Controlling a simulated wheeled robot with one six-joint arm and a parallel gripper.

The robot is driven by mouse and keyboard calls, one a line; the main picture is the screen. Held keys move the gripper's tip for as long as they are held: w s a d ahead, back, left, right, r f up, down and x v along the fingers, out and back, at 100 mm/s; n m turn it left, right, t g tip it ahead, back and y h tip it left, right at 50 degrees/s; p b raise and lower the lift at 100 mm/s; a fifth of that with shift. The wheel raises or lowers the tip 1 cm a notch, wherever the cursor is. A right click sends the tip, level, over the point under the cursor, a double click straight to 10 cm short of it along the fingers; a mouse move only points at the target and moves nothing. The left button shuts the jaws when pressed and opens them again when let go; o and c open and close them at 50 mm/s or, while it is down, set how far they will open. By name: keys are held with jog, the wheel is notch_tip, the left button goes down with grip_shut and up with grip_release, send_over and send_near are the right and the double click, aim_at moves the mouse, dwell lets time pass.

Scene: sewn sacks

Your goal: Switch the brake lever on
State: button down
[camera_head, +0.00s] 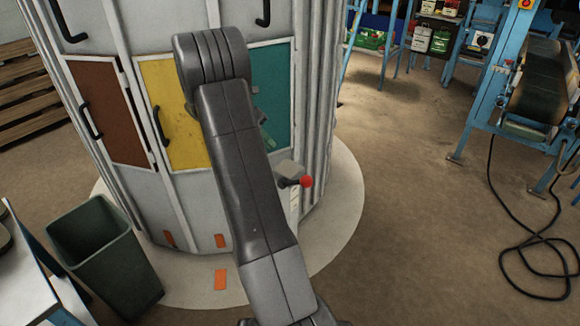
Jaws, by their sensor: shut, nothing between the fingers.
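The brake lever (306,181) has a red ball knob on a short dark rod. It sticks out to the right from a small grey housing (289,169) low on the side of a large pale, many-sided cabinet (190,205). My arm runs up through the middle of the view, just left of the lever, and hides part of the cabinet. Whether the lever stands on or off cannot be told.
The cabinet has brown (108,112), yellow (172,112) and teal (272,85) panels with dark handles. A dark green bin (105,265) stands at lower left beside a white table (22,285). A blue-framed conveyor (540,85) and a black cable (505,245) are at right. Floor right of the lever is clear.

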aim_at(303, 177)
jog(key=x, duration=1.4)
jog(key=shift+s, duration=0.15)
jog(key=shift+f, duration=0.1)
